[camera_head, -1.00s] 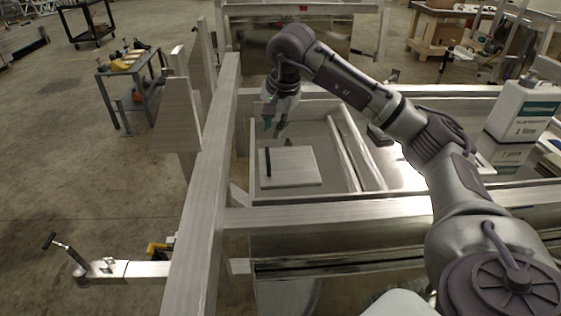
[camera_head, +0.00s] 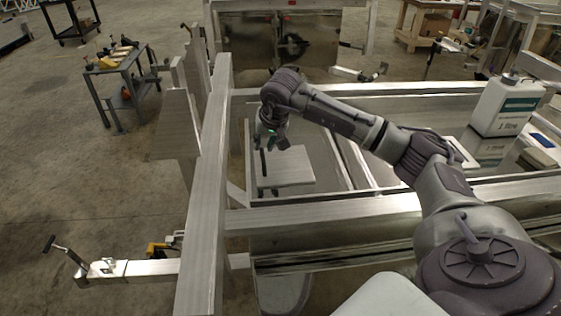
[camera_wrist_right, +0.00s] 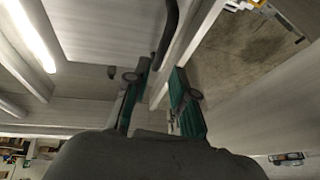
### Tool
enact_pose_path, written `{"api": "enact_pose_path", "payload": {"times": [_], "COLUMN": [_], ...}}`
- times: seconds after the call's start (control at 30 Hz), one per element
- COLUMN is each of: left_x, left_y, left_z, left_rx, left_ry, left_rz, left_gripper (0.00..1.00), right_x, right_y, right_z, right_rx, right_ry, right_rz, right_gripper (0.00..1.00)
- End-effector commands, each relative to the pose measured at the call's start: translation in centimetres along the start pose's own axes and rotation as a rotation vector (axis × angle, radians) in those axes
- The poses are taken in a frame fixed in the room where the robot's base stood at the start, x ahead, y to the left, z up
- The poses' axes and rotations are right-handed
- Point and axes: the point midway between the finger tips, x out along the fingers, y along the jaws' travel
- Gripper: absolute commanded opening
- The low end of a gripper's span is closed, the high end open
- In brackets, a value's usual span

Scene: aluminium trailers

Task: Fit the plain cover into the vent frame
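A pale, square, flat panel with a dark bar handle, which looks like the plain cover (camera_head: 292,181), lies inside the trailer frame. The handle (camera_head: 264,163) stands near its left edge. My right gripper (camera_head: 270,146) is just above the handle end of the panel, fingers pointing down. In the right wrist view, its teal-padded fingers (camera_wrist_right: 158,77) are apart, with the dark handle (camera_wrist_right: 169,30) just beyond the tips and the pale panel (camera_wrist_right: 95,30) to the left. I see no clear contact. I cannot make out the vent frame. My left gripper is out of view.
A long aluminium rail (camera_head: 207,190) stands close left of the panel, and a cross beam (camera_head: 330,215) runs in front. A white bottle (camera_head: 507,104) stands at right. A tool trolley (camera_head: 120,65) is on the floor at far left.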

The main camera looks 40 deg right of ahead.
Motion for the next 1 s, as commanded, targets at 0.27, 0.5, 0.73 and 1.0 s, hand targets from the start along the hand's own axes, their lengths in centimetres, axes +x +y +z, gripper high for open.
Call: {"api": "enact_pose_path", "payload": {"times": [0.27,0.5,0.73,1.0], "left_x": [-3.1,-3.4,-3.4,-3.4], "left_y": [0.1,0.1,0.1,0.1], "left_z": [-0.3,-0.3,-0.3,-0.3], "left_rx": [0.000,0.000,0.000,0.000], "left_ry": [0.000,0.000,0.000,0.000], "left_rz": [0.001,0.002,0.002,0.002], "left_gripper": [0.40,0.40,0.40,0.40], "right_x": [3.3,5.2,5.2,5.2], "right_y": [0.1,0.2,0.2,0.2], "right_z": [0.6,0.6,0.6,0.5], "right_rx": [0.002,0.000,0.000,0.000], "right_ry": [-0.006,-0.001,-0.001,-0.001], "right_rz": [0.002,0.000,0.000,0.001], "right_gripper": [0.25,0.25,0.13,0.00]}}
